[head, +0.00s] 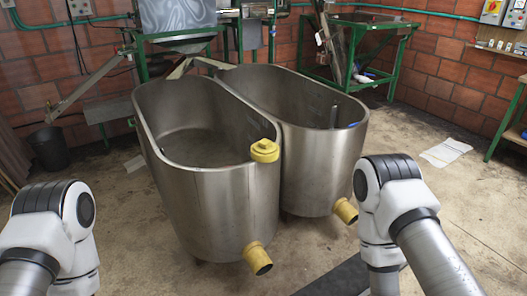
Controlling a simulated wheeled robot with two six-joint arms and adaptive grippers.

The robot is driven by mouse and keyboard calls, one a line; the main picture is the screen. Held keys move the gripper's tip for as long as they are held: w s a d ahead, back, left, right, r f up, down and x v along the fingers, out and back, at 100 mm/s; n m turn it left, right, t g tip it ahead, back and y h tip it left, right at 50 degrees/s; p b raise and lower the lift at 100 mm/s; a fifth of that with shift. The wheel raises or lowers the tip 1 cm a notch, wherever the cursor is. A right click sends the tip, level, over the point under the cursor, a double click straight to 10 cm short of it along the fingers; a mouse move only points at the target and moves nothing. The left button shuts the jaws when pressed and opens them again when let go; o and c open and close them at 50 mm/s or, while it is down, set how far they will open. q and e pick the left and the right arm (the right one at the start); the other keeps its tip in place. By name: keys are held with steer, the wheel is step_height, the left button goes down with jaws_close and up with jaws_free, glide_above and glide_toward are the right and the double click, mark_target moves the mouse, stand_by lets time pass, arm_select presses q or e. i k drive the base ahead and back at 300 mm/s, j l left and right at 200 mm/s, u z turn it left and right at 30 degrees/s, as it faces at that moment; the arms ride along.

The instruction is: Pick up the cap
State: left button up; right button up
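A yellow cap (265,151) sits on the front right rim of the left steel tank (208,205). It is round with a smaller raised top. My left arm shows at the lower left and my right arm at the lower right, both apart from the cap. Neither gripper is in the picture, so I cannot see their fingers.
A second steel tank (315,165) stands against the left one. Each tank has a yellow outlet pipe low in front, one on the left tank (257,258) and one on the right tank (345,211). Green-framed machines stand behind. A dark bucket (49,148) stands at left.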

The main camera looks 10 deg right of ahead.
mark_target(265, 150)
steer(key=i+j+z, duration=0.15)
steer(key=j, duration=0.2)
steer(key=i+j+z, duration=0.15)
steer(key=j, duration=0.25)
steer(key=i+j+z, duration=0.15)
steer(key=j, duration=0.25)
steer(key=i+j+z, duration=0.15)
steer(key=j, duration=0.25)
steer(key=j+z, duration=0.15)
steer(key=j, duration=0.25)
steer(key=i, duration=0.05)
